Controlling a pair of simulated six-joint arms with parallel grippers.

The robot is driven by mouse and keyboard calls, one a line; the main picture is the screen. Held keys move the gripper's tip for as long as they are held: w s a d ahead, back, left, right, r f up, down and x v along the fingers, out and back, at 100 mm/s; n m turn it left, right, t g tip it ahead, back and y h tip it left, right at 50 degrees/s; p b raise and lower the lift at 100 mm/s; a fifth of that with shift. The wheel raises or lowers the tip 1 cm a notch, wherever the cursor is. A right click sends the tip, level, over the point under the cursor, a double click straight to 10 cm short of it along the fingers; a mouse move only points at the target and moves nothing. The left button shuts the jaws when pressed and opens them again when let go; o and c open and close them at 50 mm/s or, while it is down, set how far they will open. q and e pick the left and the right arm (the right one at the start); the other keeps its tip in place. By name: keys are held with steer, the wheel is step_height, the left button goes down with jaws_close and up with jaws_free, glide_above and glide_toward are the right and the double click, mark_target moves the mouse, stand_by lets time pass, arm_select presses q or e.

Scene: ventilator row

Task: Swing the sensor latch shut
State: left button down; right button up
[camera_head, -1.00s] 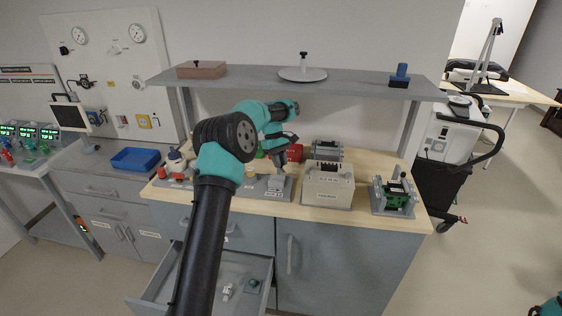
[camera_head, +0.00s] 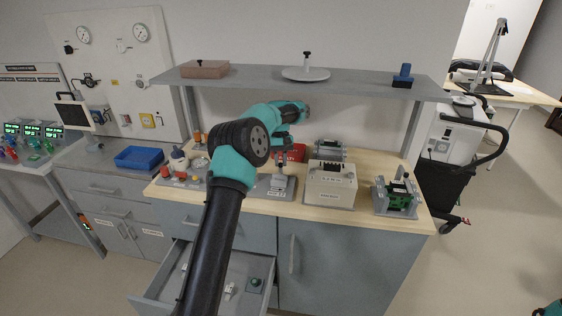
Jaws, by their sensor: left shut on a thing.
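My left arm reaches in from below and hides part of the bench. My left gripper (camera_head: 281,153) is over the middle of the wooden bench, pointing down. Its jaws are shut at the upper end of a small upright part with red on it, which I take to be the sensor latch (camera_head: 280,166). That part rises from a grey block (camera_head: 279,183) with a pale label on a grey plate. The fingertips are small and partly hidden, so the exact grip and the latch's angle are unclear. My right gripper is not in view.
A beige box (camera_head: 330,185) stands close to the right of the latch. A green-and-grey fixture (camera_head: 395,197) is further right. A shelf (camera_head: 350,77) runs above the bench. Below, a drawer (camera_head: 245,292) is open. A blue tray (camera_head: 138,157) lies at left.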

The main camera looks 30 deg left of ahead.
arm_select(q)
steer(key=shift+a, duration=0.35)
steer(key=c, duration=1.2)
jaws_free()
steer(key=shift+s, duration=0.1)
steer(key=shift+o, duration=0.7)
steer(key=shift+d, duration=0.1)
